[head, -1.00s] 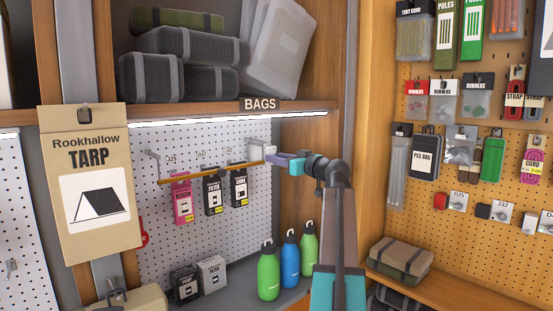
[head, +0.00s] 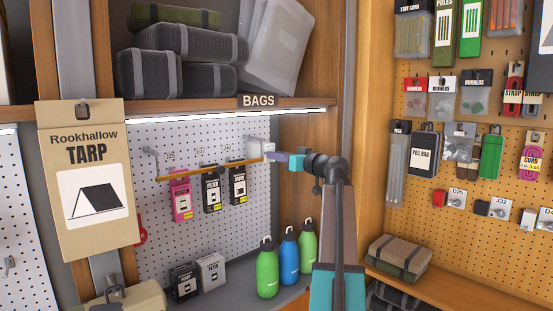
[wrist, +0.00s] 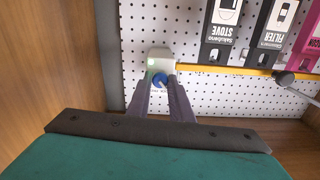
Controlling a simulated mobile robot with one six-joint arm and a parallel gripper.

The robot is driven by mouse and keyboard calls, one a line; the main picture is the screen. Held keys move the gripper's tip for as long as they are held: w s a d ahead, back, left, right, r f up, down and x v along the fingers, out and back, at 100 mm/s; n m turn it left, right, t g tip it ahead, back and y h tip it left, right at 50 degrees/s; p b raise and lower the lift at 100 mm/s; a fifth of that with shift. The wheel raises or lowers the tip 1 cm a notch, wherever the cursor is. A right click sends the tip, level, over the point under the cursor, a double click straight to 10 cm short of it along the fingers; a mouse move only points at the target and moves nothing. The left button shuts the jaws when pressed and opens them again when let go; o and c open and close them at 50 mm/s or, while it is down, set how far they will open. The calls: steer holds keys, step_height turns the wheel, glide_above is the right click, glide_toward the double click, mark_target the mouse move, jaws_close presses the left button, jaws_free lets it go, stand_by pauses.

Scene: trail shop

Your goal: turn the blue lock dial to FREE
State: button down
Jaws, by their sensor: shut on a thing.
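The blue lock dial (wrist: 159,80) sits on a pale lock box (wrist: 160,56) at the end of the yellow bar in the wrist view. A green patch shows on the box beside it. My gripper (wrist: 160,84) is shut on the dial, one dark finger on each side, hiding part of its rim. Any lettering, including FREE, is too small to read. In the head view the lock box (head: 261,146) stands at the bar's right end, with my gripper (head: 275,157) against it. The dial is hidden there by the fingers.
The yellow bar (head: 205,171) crosses in front of several hanging packets (head: 211,190). A wooden side wall (wrist: 50,55) is close to my gripper. Several bottles (head: 267,270) stand below. A shelf (head: 185,112) of bags is above.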

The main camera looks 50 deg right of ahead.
steer(key=shift+w+d+r+m+p, duration=0.1)
steer(key=shift+m+p, duration=0.45)
steer(key=shift+m, duration=3.7)
steer(key=shift+d+r+m+p, duration=0.1)
steer(key=shift+m+p, duration=0.4)
steer(key=shift+m, duration=3.75)
steer(key=c, duration=1.6)
jaws_free()
steer(key=shift+w+a+f, duration=0.1)
steer(key=shift+f, duration=0.05)
steer(key=shift+c, duration=0.2)
steer(key=shift+f, duration=0.1)
steer(key=shift+s, duration=0.2)
